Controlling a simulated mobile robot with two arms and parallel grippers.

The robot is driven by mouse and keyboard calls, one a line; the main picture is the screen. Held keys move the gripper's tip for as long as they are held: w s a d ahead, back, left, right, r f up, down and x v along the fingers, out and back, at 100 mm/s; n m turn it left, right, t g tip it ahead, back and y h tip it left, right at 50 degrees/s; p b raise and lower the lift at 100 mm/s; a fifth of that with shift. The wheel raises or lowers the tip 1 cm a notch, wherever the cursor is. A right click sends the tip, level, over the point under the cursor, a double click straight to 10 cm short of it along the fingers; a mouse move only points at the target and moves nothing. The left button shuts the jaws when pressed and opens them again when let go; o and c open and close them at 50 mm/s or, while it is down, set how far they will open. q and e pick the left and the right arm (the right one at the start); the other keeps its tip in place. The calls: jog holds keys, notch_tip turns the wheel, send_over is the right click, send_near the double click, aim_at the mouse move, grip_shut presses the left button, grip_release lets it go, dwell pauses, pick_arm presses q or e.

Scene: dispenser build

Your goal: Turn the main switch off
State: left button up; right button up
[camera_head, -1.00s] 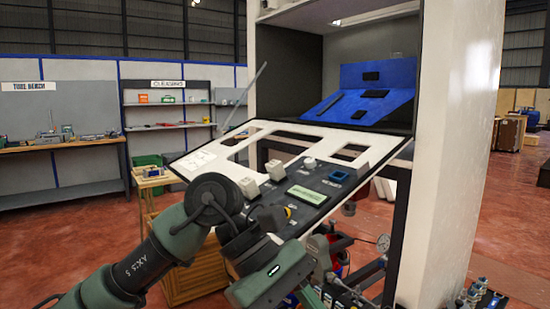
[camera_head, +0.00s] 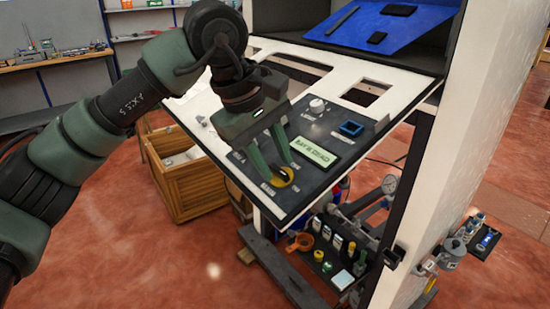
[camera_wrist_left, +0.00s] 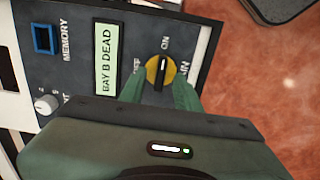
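The main switch is a round yellow dial (camera_head: 284,177) with a black knob, low on the dark sloping control panel (camera_head: 318,184). It also shows in the left wrist view (camera_wrist_left: 161,72), where the knob's bar lines up with the ON label and the OFF label is to its left. My left gripper (camera_head: 276,168) is open, with its green fingers apart on either side of the knob. In the left wrist view the fingers (camera_wrist_left: 160,92) reach from below to the dial's sides. Contact with the knob cannot be told. My right gripper is out of view.
A green display (camera_head: 316,153) reads "BAY B DEAD". A white knob (camera_head: 317,106) and a blue-framed socket (camera_head: 351,128) sit higher on the panel. A wooden crate (camera_head: 190,185) stands below left. A white cabinet wall (camera_head: 480,120) rises at the right.

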pick_arm(q)
jog(key=shift+w+d+f, duration=0.1)
jog(key=shift+d+f, duration=0.05)
jog(key=shift+f, duration=0.25)
jog(key=shift+s, duration=0.2)
jog(key=shift+w, duration=0.15)
grip_shut()
